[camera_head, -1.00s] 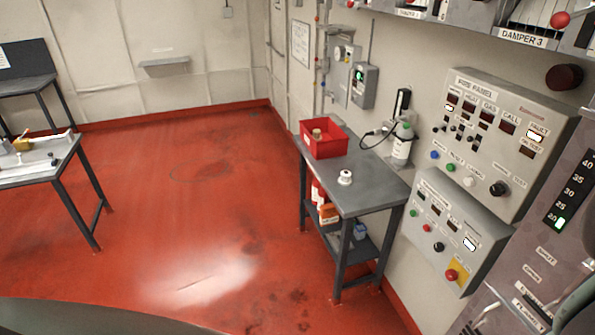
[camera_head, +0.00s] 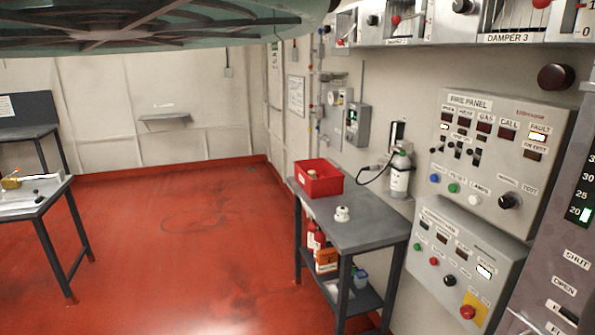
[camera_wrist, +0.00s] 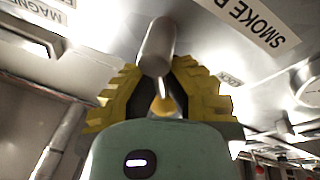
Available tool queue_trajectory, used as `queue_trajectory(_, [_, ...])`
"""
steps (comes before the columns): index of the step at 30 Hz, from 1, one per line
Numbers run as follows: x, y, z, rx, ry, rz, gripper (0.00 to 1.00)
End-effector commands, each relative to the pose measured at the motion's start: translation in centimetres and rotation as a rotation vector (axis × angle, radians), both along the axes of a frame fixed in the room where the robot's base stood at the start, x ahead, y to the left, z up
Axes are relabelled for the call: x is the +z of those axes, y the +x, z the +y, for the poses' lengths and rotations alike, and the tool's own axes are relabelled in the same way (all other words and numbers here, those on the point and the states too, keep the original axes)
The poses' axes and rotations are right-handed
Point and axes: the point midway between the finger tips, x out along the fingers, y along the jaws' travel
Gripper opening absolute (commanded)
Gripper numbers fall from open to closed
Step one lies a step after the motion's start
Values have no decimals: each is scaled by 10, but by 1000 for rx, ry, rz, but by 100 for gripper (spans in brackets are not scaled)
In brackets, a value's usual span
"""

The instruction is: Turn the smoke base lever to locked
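In the wrist view a grey cylindrical lever handle (camera_wrist: 157,45) points toward me from a pale metal panel (camera_wrist: 205,28). A label (camera_wrist: 262,22) beginning "SMOKE B" is beside it, and a smaller, partly hidden label (camera_wrist: 231,79) is near the right finger. My gripper (camera_wrist: 160,72) has its yellow ridged fingers close in on both sides of the handle, and they appear shut on it. The lever's root and which mark it points at cannot be made out. Neither the lever nor my gripper can be made out in the head view.
A round white fitting (camera_wrist: 308,82) is on the panel at the right. In the head view, a grey table (camera_head: 370,235) carries a red bin (camera_head: 318,178) and a small white object (camera_head: 342,214). A fire panel (camera_head: 500,150) is on the right wall. Red floor (camera_head: 190,240) is open.

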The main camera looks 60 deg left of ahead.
Motion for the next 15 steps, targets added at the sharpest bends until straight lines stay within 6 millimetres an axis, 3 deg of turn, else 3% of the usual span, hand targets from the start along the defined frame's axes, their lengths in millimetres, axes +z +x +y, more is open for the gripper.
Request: queue_trajectory(15, [-3, 1, 14, 0, -184, 53, 0])
